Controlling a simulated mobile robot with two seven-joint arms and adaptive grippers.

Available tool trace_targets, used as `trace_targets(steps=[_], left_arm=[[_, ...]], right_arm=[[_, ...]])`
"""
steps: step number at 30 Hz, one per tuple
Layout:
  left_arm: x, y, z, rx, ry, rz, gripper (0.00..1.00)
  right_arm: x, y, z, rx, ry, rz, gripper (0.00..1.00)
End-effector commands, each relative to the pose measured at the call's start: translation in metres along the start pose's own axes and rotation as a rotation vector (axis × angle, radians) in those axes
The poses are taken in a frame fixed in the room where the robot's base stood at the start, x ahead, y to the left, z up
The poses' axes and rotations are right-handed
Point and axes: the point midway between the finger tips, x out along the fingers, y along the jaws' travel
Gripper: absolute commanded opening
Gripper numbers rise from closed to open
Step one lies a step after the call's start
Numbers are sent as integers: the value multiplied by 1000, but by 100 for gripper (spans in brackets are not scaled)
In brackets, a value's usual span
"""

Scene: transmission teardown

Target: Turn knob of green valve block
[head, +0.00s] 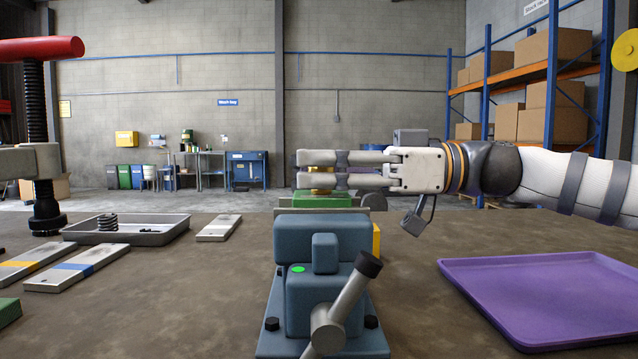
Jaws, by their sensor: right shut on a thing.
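The green valve block (323,200) is at the middle of the bench, just behind the top of the blue-grey vise; only its upper part shows. A brass knob (320,191) sits on top of it, mostly covered by my fingers. My right gripper (308,169) comes in level from the right and is shut on the knob, one finger above the other in the picture. The lower body of the block is hidden by the vise. I cannot tell how far the knob is turned. My left gripper is not in view.
The blue-grey vise (322,240) with its slanted handle fills the front middle. A purple tray (545,290) lies at right. A grey tray (130,236) holding a spring, several flat plates (75,268) and a red-handled press (38,100) are at left. Bare bench lies between.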

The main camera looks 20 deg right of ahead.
Motion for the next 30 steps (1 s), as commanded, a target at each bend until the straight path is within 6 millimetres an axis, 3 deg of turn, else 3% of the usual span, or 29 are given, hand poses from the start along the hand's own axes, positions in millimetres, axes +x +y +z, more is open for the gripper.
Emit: trace_targets(steps=[1,4,12,30], left_arm=[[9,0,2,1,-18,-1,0],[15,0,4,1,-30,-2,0],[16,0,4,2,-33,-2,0],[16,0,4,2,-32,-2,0]], right_arm=[[2,4,8,7,-2,-40,0],[2,3,6,6,-1,-135,0],[2,0,0,0,-1,-366,0],[0,0,0,-1,0,-388,0]])
